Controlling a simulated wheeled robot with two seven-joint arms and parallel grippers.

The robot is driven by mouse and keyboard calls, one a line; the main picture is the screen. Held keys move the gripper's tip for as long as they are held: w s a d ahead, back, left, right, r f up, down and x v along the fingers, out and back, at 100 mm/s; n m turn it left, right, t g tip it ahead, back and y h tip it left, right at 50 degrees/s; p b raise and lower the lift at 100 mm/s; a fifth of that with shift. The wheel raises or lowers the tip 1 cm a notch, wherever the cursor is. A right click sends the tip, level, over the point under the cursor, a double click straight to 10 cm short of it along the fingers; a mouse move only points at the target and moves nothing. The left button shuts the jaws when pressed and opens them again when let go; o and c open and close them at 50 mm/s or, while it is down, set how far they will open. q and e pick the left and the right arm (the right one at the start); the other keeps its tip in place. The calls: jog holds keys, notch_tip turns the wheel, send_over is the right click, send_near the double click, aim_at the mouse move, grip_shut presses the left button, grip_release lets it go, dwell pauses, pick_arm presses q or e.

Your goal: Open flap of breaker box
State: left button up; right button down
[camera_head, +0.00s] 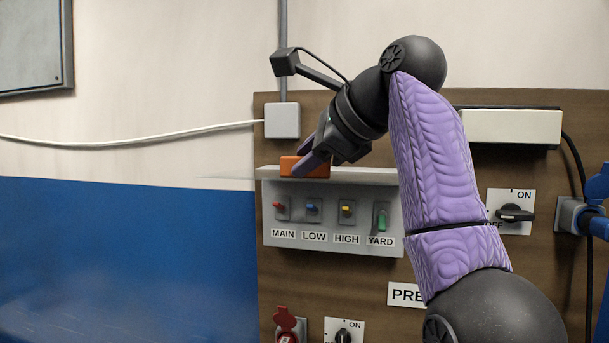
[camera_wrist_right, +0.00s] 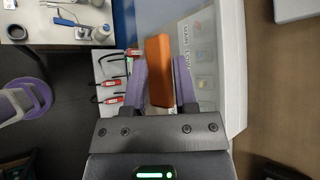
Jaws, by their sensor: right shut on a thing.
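The grey breaker box (camera_head: 330,241) is on the brown board in the head view, with small coloured switches above the labels MAIN, LOW, HIGH and YARD. Its flap (camera_head: 365,176) appears raised, seen nearly edge-on along the box top. In the right wrist view the flap (camera_wrist_right: 207,75) is a clear panel with labels showing through it. My right gripper (camera_head: 303,160) is shut on the flap's orange handle (camera_head: 290,167). In the right wrist view the handle (camera_wrist_right: 159,70) lies between the two purple fingers. My left gripper is not in view.
A white junction box (camera_head: 282,120) and a pale housing (camera_head: 512,127) sit above and to the right. A rotary switch (camera_head: 514,213) and blue plugs (camera_head: 597,188) are at the right. A red socket (camera_head: 287,325) is below.

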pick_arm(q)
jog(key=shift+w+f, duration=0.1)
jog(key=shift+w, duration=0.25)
pick_arm(e)
jog(key=shift+w+d+r, duration=0.15)
jog(key=shift+r, duration=0.1)
jog(key=c, duration=0.7)
grip_release()
jog(key=shift+w, duration=0.1)
jog(key=shift+c, duration=0.2)
jog(key=shift+o, duration=0.5)
jog(key=shift+w+d+f, duration=0.1)
jog(key=shift+w, duration=0.2)
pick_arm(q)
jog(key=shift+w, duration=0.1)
pick_arm(e)
jog(key=shift+s, duration=0.1)
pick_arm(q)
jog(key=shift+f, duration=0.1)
pick_arm(e)
jog(key=shift+s, duration=0.1)
